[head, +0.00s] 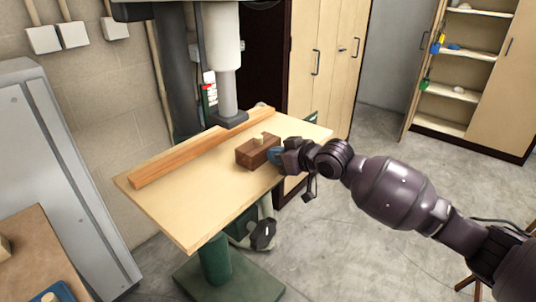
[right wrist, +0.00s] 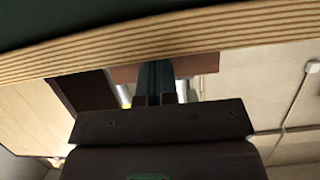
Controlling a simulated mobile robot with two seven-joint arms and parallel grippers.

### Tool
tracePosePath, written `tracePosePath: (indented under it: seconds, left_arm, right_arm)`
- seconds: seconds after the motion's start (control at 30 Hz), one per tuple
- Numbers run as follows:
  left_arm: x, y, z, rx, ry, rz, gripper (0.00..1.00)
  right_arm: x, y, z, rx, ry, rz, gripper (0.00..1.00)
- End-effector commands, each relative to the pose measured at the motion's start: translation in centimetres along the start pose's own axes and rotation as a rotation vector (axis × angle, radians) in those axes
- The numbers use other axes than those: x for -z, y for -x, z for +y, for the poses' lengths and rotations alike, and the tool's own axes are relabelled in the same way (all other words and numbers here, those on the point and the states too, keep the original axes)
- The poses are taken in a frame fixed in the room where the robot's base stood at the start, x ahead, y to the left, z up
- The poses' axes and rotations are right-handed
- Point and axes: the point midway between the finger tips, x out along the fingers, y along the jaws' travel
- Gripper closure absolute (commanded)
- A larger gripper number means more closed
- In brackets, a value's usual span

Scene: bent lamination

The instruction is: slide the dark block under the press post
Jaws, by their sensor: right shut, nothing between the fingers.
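The dark brown block (head: 252,155) lies on the light plywood table, with a small pale wooden piece (head: 257,142) on its top. In the right wrist view the shut fingers (right wrist: 155,80) point at the brown block face (right wrist: 198,65). My left gripper is not in view.
A long wooden strip (head: 185,157) runs along the back of the table (head: 190,205), passing beside the post foot. The tabletop in front of the strip and left of the block is clear. A grey cabinet (head: 60,160) stands at the left.

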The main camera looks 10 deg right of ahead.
Motion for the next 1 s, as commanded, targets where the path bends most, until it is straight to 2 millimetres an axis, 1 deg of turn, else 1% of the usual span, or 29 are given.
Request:
tracePosePath:
  seconds: [1.0]
  left_arm:
    - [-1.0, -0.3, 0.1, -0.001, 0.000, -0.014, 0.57]
  right_arm:
    - [0.9, -2.7, 0.0, 0.000, 0.000, 0.000, 1.00]
